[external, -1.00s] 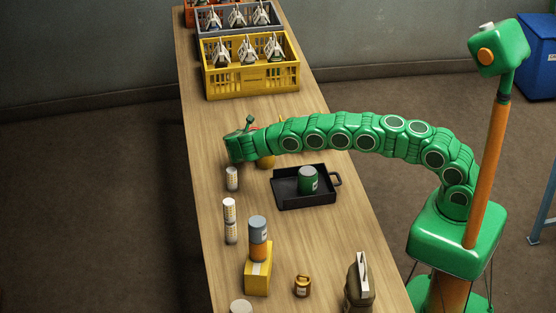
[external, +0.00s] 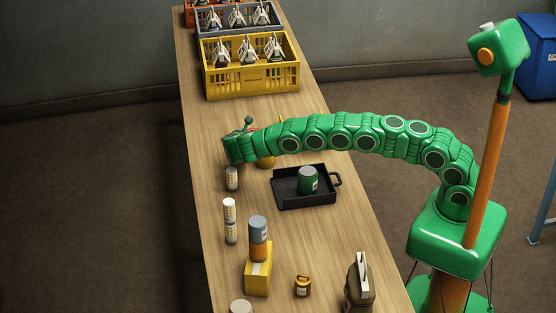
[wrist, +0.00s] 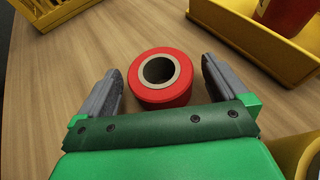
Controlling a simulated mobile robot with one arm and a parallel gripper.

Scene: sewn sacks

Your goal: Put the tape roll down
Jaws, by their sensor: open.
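The tape roll (wrist: 160,77) is red with a pale core. In the wrist view it lies flat on the wooden table, hole facing up. My gripper (wrist: 159,66) is open, with one grey finger on each side of the roll. Gaps of table show between the roll and both fingers, so it is not clamped. In the external view my gripper (external: 236,149) is low over the table's left side.
A yellow tray (wrist: 270,43) holding something red lies beyond the roll, at upper right. A yellow crate (external: 252,83) stands farther up the table (external: 235,115). A black tray (external: 290,199) with a green can, small white cylinders and a yellow box (external: 258,278) stand nearer.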

